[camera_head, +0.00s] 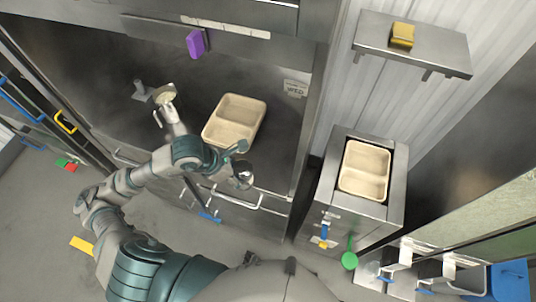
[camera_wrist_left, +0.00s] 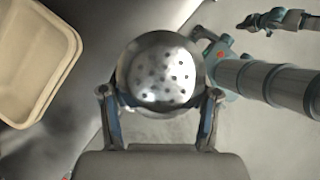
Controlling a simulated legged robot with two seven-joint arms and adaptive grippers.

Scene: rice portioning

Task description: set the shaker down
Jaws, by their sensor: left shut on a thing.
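The shaker (camera_wrist_left: 160,70) is a round metal container with a perforated, domed top that faces the wrist camera. My left gripper (camera_wrist_left: 160,97) is shut on it, with one finger on each side. In the head view the left gripper (camera_head: 241,167) and the shaker (camera_head: 244,180) show small and dark at the counter's front edge, near the drawer handle. The shaker's base is hidden, so I cannot tell whether it touches anything. In the left wrist view, part of another arm of mine shows with its gripper (camera_wrist_left: 262,21), too small to read.
A beige two-compartment tray (camera_head: 207,132) lies on the metal counter (camera_head: 285,135); another tray (camera_head: 346,178) sits on the side stand at right. A pale, round-topped item (camera_head: 165,93) stands beside a grey cylinder (camera_head: 140,91). The counter right of the first tray is clear.

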